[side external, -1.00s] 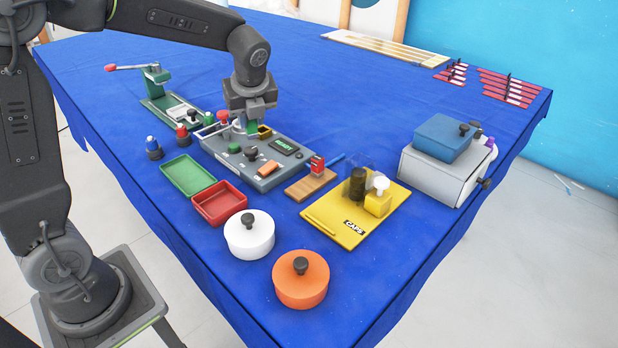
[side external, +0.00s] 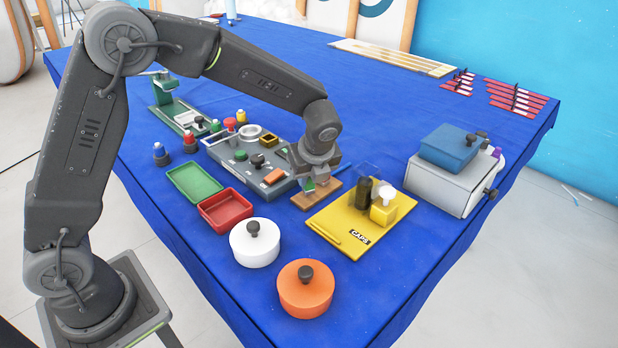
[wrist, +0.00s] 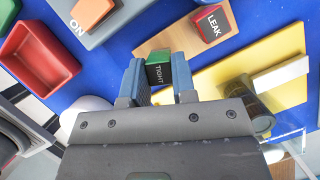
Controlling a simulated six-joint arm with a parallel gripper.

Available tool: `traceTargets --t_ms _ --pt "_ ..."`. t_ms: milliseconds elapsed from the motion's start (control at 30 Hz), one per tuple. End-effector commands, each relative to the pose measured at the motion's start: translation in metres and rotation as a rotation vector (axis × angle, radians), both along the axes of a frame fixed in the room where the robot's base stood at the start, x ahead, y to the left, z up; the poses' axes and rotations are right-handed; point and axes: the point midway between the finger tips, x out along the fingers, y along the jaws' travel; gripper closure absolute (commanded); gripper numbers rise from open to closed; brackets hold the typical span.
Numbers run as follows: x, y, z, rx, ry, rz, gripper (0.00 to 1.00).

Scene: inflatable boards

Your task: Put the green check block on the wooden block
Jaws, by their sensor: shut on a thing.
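The green check block (wrist: 158,72), marked TIGHT, is between the two fingers of my gripper (wrist: 159,78) in the wrist view. In the side view my gripper (side external: 318,186) is over the wooden block (side external: 302,203), with a bit of green showing at its tips. The wooden block (wrist: 184,38) also shows beyond the fingers in the wrist view. A red block (wrist: 212,23) marked LEAK stands on it. I cannot tell whether the green block touches the wood.
A yellow CAPS tray (side external: 345,228) with a dark cylinder and a white-topped piece is close on the right. A grey console (side external: 225,152) is on the left. A red tray (side external: 225,210), a white pot (side external: 255,243) and an orange pot (side external: 305,290) stand in front.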

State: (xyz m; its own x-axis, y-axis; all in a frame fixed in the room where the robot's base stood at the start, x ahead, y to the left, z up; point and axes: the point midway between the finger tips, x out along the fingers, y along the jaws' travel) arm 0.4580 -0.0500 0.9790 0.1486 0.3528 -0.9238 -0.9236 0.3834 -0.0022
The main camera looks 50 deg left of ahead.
Motion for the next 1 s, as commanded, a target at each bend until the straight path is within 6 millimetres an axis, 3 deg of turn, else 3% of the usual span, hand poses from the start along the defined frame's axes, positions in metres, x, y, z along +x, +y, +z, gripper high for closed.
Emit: traceTargets --t_ms 100,433,467,700,1000 --pt "-0.0002 0.0000 -0.0115 0.000 0.000 -0.001 1.00" --pt "-0.0001 0.0001 -0.0143 0.000 0.000 0.000 1.00" --pt "-0.0003 0.0002 -0.0150 -0.001 0.001 0.000 0.74" --pt "-0.0003 0.0002 -0.0144 0.000 0.000 0.000 0.51" --pt "-0.0001 0.0002 -0.0118 0.000 -0.001 0.000 0.49"
